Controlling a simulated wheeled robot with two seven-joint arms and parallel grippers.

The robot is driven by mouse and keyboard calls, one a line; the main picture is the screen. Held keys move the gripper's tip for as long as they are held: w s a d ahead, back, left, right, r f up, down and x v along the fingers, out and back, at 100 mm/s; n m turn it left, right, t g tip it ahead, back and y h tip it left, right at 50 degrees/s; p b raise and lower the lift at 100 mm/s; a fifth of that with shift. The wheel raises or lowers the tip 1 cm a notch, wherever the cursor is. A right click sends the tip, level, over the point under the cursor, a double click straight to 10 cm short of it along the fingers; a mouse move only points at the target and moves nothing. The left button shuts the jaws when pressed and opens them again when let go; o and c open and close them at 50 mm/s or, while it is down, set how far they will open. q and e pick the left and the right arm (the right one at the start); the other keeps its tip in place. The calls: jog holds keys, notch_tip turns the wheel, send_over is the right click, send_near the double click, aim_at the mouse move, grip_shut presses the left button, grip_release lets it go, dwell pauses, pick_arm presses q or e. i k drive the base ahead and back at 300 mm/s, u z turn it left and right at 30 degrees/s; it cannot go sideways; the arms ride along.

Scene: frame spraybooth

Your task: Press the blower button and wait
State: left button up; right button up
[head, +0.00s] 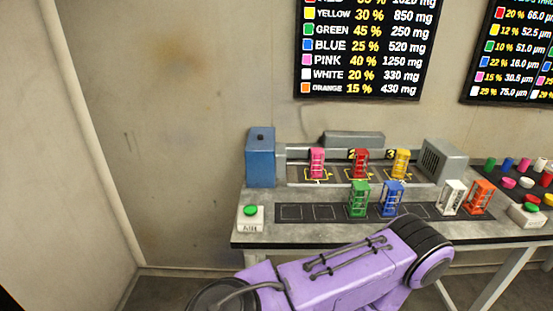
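A green push button (250,210) sits on a small white box (250,224) at the table's left front corner, with a dark label too small to read surely. A second white box (528,214) with a green button (531,208) is at the right. I cannot tell for certain which one is the blower button. A purple arm link of mine crosses the lower middle, in front of the table. Neither gripper shows in the head view.
On the table (262,237), pink (317,162), red (361,162) and yellow (401,163) frames stand in the booth bay between a blue box (261,157) and a grey vented box (443,160). Green (359,199), blue (392,198), white (452,197) and orange (481,196) frames stand in front.

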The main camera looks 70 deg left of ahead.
aim_at(249, 210)
jog(key=i, duration=1)
jog(key=u, duration=3.4)
jog(key=i, duration=0.5)
